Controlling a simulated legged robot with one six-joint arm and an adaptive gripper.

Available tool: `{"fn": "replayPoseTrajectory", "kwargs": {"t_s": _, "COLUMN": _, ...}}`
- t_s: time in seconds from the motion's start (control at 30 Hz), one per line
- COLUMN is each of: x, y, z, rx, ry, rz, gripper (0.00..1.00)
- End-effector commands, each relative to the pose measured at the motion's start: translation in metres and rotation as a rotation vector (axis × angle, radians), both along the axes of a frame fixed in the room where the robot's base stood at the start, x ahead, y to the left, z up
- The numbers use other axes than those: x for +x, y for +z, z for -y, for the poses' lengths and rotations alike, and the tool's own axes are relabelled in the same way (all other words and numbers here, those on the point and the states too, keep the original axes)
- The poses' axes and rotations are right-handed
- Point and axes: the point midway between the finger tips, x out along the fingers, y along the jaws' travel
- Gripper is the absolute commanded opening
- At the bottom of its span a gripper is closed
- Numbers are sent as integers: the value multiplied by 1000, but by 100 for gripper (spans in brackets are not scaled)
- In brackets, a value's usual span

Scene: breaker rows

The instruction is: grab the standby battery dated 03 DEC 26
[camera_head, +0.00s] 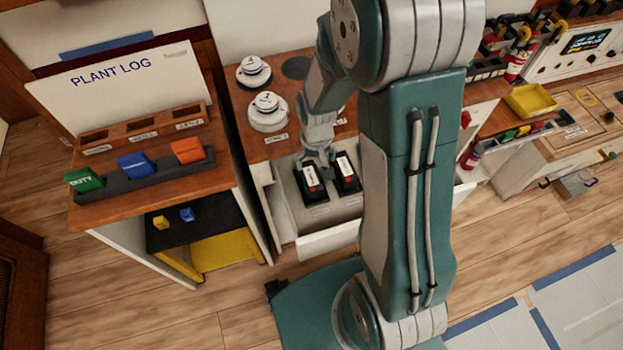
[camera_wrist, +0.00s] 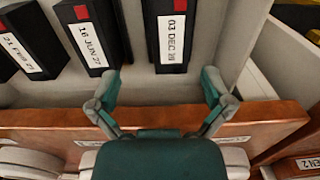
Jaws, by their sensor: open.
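The standby battery labelled 03 DEC, with a last number that looks like 26 (camera_wrist: 171,32), is a black block with a red patch and white label. It stands in an open drawer, and its near end lies ahead of the gap between my fingertips in the wrist view. My gripper (camera_wrist: 162,88) is open and empty, one finger to each side of that battery's line. A battery labelled 16 JUN 27 (camera_wrist: 88,38) stands to its left. In the head view my gripper (camera_head: 318,160) is over the drawer, by the back end of the left visible battery (camera_head: 312,186).
Another battery (camera_wrist: 20,50), its label hard to read, is at the wrist view's left edge. The drawer (camera_head: 330,240) has pale walls. A wooden counter edge (camera_wrist: 50,132) runs below my fingers. Round white dials (camera_head: 268,110) stand on the counter.

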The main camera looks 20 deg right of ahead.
Motion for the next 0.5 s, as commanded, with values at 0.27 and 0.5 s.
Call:
{"fn": "replayPoseTrajectory", "kwargs": {"t_s": 0.27, "x": -1, "y": -23, "z": -3, "rx": -1, "ry": 3, "rz": -2, "gripper": 100}}
{"fn": "replayPoseTrajectory", "kwargs": {"t_s": 0.5, "x": -1, "y": -57, "z": -4, "rx": 2, "ry": 1, "rz": -2, "gripper": 100}}
